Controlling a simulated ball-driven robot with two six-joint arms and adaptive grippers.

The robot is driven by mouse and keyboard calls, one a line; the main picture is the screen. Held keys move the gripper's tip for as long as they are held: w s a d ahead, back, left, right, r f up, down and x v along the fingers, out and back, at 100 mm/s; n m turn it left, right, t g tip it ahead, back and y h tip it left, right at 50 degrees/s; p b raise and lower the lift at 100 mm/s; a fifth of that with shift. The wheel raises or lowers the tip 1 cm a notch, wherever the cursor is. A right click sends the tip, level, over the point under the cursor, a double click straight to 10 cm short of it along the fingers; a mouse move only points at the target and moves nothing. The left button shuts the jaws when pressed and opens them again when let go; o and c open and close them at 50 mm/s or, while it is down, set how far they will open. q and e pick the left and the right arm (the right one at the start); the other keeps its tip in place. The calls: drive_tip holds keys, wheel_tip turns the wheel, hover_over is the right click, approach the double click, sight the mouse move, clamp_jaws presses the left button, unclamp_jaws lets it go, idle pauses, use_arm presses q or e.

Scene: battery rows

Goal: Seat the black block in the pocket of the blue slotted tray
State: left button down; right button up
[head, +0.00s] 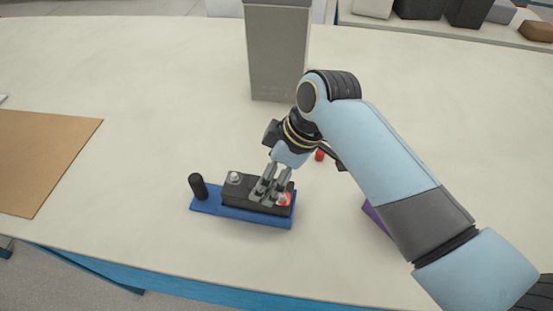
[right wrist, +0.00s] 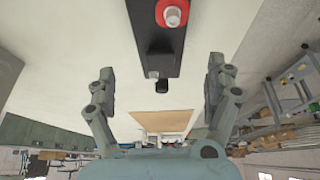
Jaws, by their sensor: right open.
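The black block (head: 232,191) has a silver terminal at its left end and a red one at its right end. It lies along the blue slotted tray (head: 206,205), with a black peg (head: 198,187) standing at the tray's left end. I cannot tell whether the block is fully down in the pocket. My right gripper (head: 270,188) is over the block's right half, its fingers hiding part of it. In the right wrist view, the fingers (right wrist: 160,84) are apart, with the block (right wrist: 151,38) and its red terminal ahead of them. My left gripper is out of view.
A tall grey box (head: 277,55) stands behind my right gripper. A small red object (head: 320,155) lies near the wrist. A purple object (head: 374,217) is partly hidden by my right arm. A brown board (head: 40,155) lies at left; the table between is clear.

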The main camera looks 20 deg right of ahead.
drive_tip(key=v, duration=0.4)
drive_tip(key=shift+r, duration=0.15)
drive_tip(key=shift+s, duration=0.1)
